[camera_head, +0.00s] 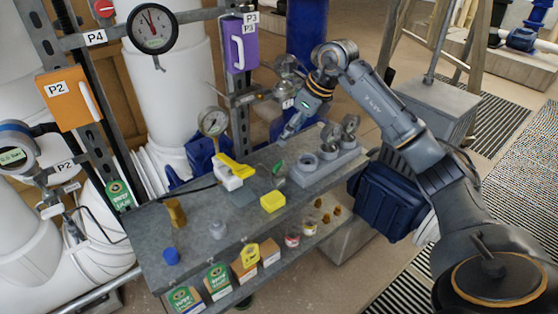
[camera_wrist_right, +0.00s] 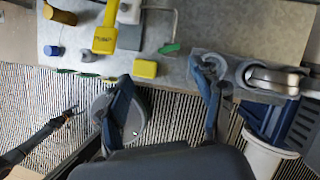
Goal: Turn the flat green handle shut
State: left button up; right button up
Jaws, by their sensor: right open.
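A small flat green handle (camera_head: 278,165) stands on the grey bench, left of a grey block with round fittings. It also shows in the right wrist view (camera_wrist_right: 170,48), above and between my fingers. My right gripper (camera_head: 288,131) is over the far side of the bench, beyond the green handle and apart from it. Its two fingers are spread and empty in the right wrist view (camera_wrist_right: 164,72). The valve body under the handle is too small to make out. A dark slim arm, likely my left one, shows at lower left in the right wrist view; its gripper (camera_wrist_right: 75,112) is small and unclear.
On the grey bench (camera_head: 150,246) are a yellow block (camera_head: 272,201), a yellow-and-white tool (camera_head: 234,172), a brown cylinder (camera_head: 175,213) and a blue cap (camera_head: 171,256). The grey block (camera_head: 318,167) stands close right of the handle. Gauges and pipes rise behind the bench.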

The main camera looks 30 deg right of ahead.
aim_at(277, 163)
jog(key=shift+h, duration=0.3)
jog(key=p+x, duration=0.1)
jog(key=x, duration=0.3)
jog(key=p+x, duration=0.1)
jog(key=x, duration=0.4)
jog(key=d+x, duration=0.1)
jog(key=x, duration=0.3)
jog(key=shift+s+f+p, duration=0.2)
jog(key=shift+f+p, duration=0.15)
jog(key=shift+p, duration=0.05)
